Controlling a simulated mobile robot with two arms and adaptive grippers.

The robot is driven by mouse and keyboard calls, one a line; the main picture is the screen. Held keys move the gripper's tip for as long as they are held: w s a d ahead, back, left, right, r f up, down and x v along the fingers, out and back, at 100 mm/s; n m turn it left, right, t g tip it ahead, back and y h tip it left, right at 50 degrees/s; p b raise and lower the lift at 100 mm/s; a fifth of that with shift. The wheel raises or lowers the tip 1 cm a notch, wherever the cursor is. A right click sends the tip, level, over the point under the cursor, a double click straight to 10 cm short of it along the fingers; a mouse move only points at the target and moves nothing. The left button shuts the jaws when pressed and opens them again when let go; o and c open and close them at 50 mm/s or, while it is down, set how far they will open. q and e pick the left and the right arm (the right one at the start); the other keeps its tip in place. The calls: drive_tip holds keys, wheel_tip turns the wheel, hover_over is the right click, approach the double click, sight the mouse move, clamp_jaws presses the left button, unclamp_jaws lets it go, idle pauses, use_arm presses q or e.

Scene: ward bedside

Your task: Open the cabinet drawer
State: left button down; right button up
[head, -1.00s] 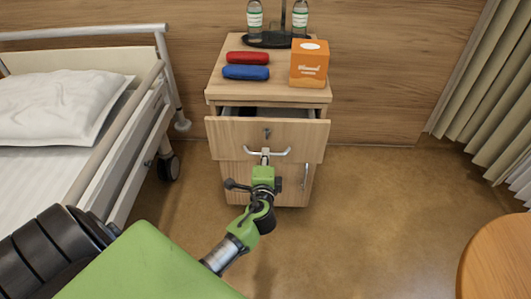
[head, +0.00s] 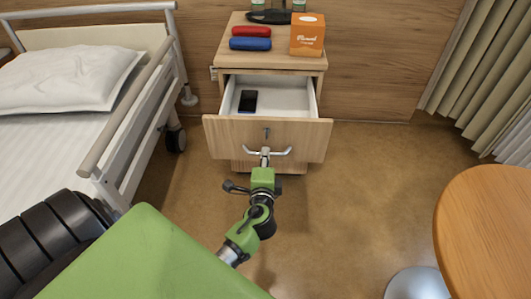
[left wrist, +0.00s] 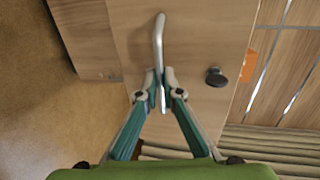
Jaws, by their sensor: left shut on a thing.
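The cabinet drawer (head: 230,136) is pulled well out of the wooden bedside cabinet (head: 316,65), and its pale inside shows. A dark phone (head: 248,101) lies in it toward the left. My left gripper (head: 265,160) is shut on the curved metal drawer handle (head: 284,152). In the left wrist view the fingers of my left gripper (left wrist: 160,88) close around the handle (left wrist: 159,38), with the drawer front (left wrist: 200,45) behind. A dark lock knob (left wrist: 215,77) sits beside the handle. My right gripper is not in view.
On the cabinet top are a red case (head: 252,31), a blue case (head: 250,44) and an orange box (head: 307,36). A bed (head: 130,105) stands at left, a round wooden table (head: 490,230) at right. Floor (head: 350,200) between is clear.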

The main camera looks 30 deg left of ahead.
use_arm(q)
drive_tip(key=shift+d, duration=0.1)
drive_tip(key=c, duration=2.2)
unclamp_jaws()
drive_tip(key=v, duration=1.2)
drive_tip(key=shift+s+f, duration=0.1)
